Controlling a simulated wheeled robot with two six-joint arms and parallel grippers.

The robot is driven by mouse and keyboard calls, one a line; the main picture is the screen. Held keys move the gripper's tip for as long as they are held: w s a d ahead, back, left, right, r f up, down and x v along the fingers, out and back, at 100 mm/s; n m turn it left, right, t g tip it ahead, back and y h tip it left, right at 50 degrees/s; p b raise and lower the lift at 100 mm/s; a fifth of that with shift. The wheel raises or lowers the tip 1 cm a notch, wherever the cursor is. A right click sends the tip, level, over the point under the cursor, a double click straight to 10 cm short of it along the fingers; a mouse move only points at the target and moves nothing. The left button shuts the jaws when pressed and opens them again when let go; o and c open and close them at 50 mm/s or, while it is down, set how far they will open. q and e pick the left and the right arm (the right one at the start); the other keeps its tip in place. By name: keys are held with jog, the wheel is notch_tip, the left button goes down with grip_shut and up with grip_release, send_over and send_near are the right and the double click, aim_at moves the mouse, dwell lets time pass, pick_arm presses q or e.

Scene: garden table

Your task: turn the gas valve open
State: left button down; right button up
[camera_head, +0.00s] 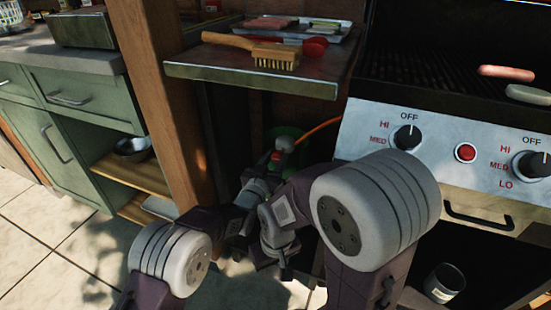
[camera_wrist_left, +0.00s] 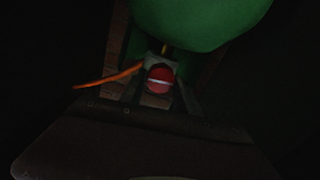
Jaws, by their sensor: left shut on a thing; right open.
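The gas valve's red knob (camera_wrist_left: 160,79) has a pale stripe across it and sits between the fingers of my left gripper (camera_wrist_left: 156,92) in the left wrist view. My left gripper is shut on it. In the head view the red knob (camera_head: 275,157) shows small beside the green gas tank (camera_head: 288,133), in the shade under the side shelf. My left gripper (camera_head: 270,172) reaches it there. The tank (camera_wrist_left: 200,22) fills the top of the wrist view. My right gripper (camera_head: 283,262) is lower, empty and open, pointing down; its fingers are hard to make out.
An orange hose (camera_head: 320,127) runs from the valve towards the grill (camera_head: 440,140). The side shelf (camera_head: 265,72) above holds a brush (camera_head: 262,49) and a tray (camera_head: 285,27). A wooden post (camera_head: 165,100) stands close at left. A metal can (camera_head: 444,283) stands under the grill.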

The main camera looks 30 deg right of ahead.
pick_arm(q)
jog(key=n+p, duration=0.1)
jog(key=n, duration=0.2)
jog(key=shift+r+n+p, duration=0.15)
jog(key=shift+n+p, duration=0.15)
jog(key=shift+p, duration=0.05)
jog(key=n+p, duration=0.2)
jog(key=n, duration=0.2)
jog(key=shift+w+a+n, duration=0.1)
jog(key=shift+n, duration=0.2)
jog(key=n+p, duration=0.1)
jog(key=n, duration=0.2)
jog(key=shift+f+n+p, duration=0.15)
jog(key=shift+n+p, duration=0.15)
jog(key=shift+n, duration=0.7)
jog(key=shift+f+n+p, duration=0.15)
jog(key=shift+n+p, duration=0.1)
jog(key=shift+n, duration=0.75)
jog(key=c, duration=0.9)
grip_release()
